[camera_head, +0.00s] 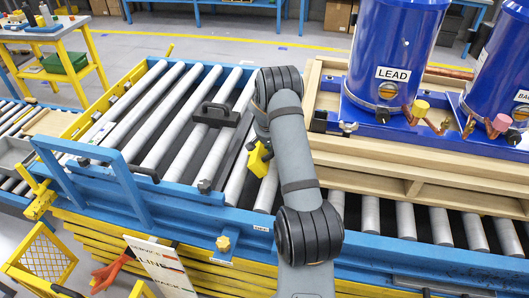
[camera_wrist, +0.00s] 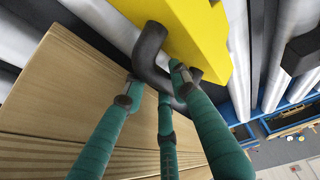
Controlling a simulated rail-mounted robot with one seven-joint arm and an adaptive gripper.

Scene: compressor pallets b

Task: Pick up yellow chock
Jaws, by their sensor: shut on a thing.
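The yellow chock (camera_head: 259,158) shows beside my arm in the head view, over the rollers and left of the wooden pallet. My arm hides part of it. In the wrist view the chock's yellow body (camera_wrist: 195,30) fills the top middle, with a dark curved handle (camera_wrist: 150,48) below it. My gripper (camera_wrist: 160,88) has teal fingers with dark tips, closed around this handle. My arm hides the gripper in the head view. I cannot tell whether the chock touches the rollers.
The wooden pallet (camera_head: 400,160) with blue LEAD tank (camera_head: 393,50) stands close to the right. A black-handled block (camera_head: 215,115) lies on the rollers to the left. A blue frame (camera_head: 110,185) edges the conveyor. Bare rollers (camera_head: 155,115) lie farther left.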

